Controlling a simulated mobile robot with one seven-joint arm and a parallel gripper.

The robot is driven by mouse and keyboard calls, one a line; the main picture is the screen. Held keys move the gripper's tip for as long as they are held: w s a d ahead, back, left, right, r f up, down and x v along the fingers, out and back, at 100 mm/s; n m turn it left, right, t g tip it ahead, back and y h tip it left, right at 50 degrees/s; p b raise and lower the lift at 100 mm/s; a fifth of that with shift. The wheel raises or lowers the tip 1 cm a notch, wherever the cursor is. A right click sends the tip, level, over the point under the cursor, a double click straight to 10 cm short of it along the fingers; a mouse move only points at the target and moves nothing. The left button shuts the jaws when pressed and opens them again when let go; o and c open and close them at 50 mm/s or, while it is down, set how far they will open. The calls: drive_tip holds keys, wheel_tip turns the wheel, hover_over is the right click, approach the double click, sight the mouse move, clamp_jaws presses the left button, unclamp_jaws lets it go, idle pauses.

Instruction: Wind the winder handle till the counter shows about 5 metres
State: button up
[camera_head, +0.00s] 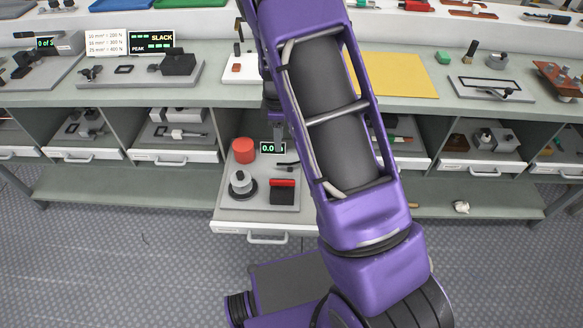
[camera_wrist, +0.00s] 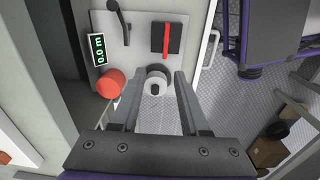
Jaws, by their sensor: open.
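The counter (camera_head: 271,147) is a small black display with green digits in the pulled-out drawer. It also shows in the wrist view (camera_wrist: 97,49) and seems to read 0.0 m. A dark crank-like lever (camera_wrist: 118,20) on the drawer plate looks like the winder handle; my arm partly hides that area in the head view. A red cylinder (camera_head: 243,150) stands left of the counter. A grey spool-like cylinder on a black disc (camera_head: 241,185) stands in front. My gripper (camera_wrist: 158,76) is open and empty, its fingers framing the grey cylinder (camera_wrist: 156,84); no contact shows.
A black block with a red top (camera_head: 282,192) stands beside the grey cylinder. The drawer (camera_head: 231,225) juts out below the bench (camera_head: 225,95). Closed-in bays with other drawers (camera_head: 177,155) lie on both sides.

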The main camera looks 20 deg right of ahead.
drive_tip(key=b, duration=0.1)
approach(282, 184)
drive_tip(key=f, duration=0.5)
drive_tip(key=w+f, duration=0.1)
drive_tip(key=f, duration=0.2)
drive_tip(key=shift+d, duration=0.1)
clamp_jaws()
